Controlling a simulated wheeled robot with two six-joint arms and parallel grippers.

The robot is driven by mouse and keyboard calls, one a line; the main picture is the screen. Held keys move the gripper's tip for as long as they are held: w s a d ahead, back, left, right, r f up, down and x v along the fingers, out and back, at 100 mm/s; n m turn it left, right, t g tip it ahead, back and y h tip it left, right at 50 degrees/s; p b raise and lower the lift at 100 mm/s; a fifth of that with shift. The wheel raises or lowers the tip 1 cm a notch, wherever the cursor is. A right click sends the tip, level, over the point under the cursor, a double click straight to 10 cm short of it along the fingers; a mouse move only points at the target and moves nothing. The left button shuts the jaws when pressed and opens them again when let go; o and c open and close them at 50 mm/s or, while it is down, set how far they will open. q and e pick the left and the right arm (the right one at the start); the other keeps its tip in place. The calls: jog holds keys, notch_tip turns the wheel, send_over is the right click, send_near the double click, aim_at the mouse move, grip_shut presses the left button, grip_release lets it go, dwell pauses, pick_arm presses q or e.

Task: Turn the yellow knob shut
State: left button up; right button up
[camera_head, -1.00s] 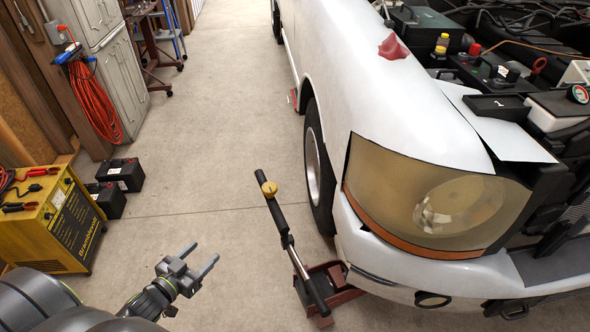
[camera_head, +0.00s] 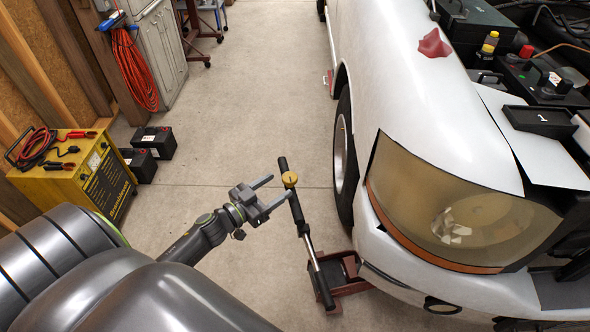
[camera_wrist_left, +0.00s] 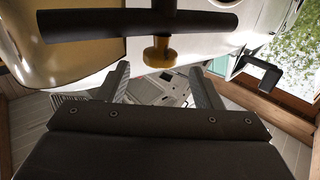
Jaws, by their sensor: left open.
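The yellow knob (camera_head: 290,179) sits on the dark T-shaped handle of the floor jack (camera_head: 348,286), beside the white pickup's front wheel. In the left wrist view the knob (camera_wrist_left: 158,58) hangs below the dark bar (camera_wrist_left: 100,24) on a short stem. My left gripper (camera_head: 280,187) is open and empty. Its fingers point at the knob, which shows ahead, roughly centred between the fingertips (camera_wrist_left: 159,72) in the left wrist view. I cannot tell whether they touch it. My right gripper is not in view.
The white pickup (camera_head: 410,90), with its large headlight (camera_head: 450,212), fills the right side. A yellow charger (camera_head: 75,180) and black batteries (camera_head: 155,142) stand at the left. The concrete floor (camera_head: 250,90) between them is clear.

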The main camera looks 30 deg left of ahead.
aim_at(295, 174)
pick_arm(q)
jog(key=p+x, duration=0.1)
jog(key=x, duration=0.6)
jog(key=shift+w+d, duration=0.15)
jog(key=shift+w, duration=0.15)
jog(key=c, duration=0.9)
